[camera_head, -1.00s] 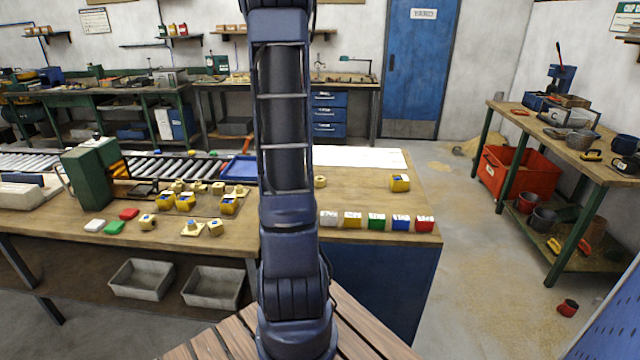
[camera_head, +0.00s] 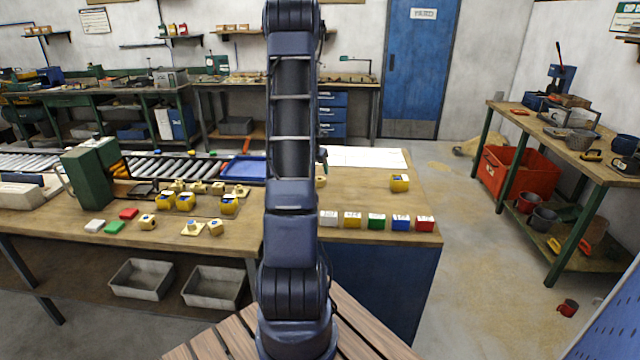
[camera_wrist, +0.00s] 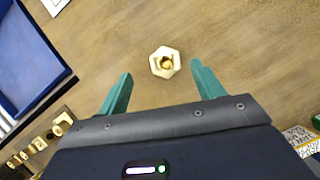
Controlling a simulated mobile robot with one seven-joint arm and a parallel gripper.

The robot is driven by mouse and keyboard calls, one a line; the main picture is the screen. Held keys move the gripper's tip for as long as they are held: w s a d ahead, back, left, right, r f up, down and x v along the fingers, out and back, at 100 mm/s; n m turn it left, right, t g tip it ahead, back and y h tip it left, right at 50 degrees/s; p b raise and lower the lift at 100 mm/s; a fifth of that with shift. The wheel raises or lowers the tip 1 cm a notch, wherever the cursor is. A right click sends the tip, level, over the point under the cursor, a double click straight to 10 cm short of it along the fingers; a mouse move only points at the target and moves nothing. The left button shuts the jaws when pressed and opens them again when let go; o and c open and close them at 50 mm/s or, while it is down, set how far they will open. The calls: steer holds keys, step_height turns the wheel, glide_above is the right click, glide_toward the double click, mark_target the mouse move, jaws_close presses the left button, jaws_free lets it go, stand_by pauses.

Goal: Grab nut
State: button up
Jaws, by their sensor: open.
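A brass hexagonal nut (camera_wrist: 165,62) with a dark hole lies flat on the wooden bench top in the wrist view. My gripper (camera_wrist: 160,78) is open, with its two green fingers spread to the left and right. The nut sits ahead of and between the fingertip lines, and no finger touches it. In the head view a small part of the nut (camera_head: 321,182) shows at the right edge of my arm. My arm hides most of the gripper there.
A blue tray (camera_wrist: 25,60) is at the left in the wrist view, with brass pieces below it. Bare wood surrounds the nut.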

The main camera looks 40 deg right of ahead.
steer(key=shift+s+a+x, duration=0.1)
steer(key=shift+s+x, duration=0.1)
steer(key=shift+x, duration=1.15)
steer(key=shift+s+a+x, duration=0.15)
steer(key=shift+s+x, duration=0.05)
steer(key=shift+x, duration=1.2)
steer(key=shift+f, duration=0.1)
steer(key=c, duration=1.3)
steer(key=shift+c, duration=0.2)
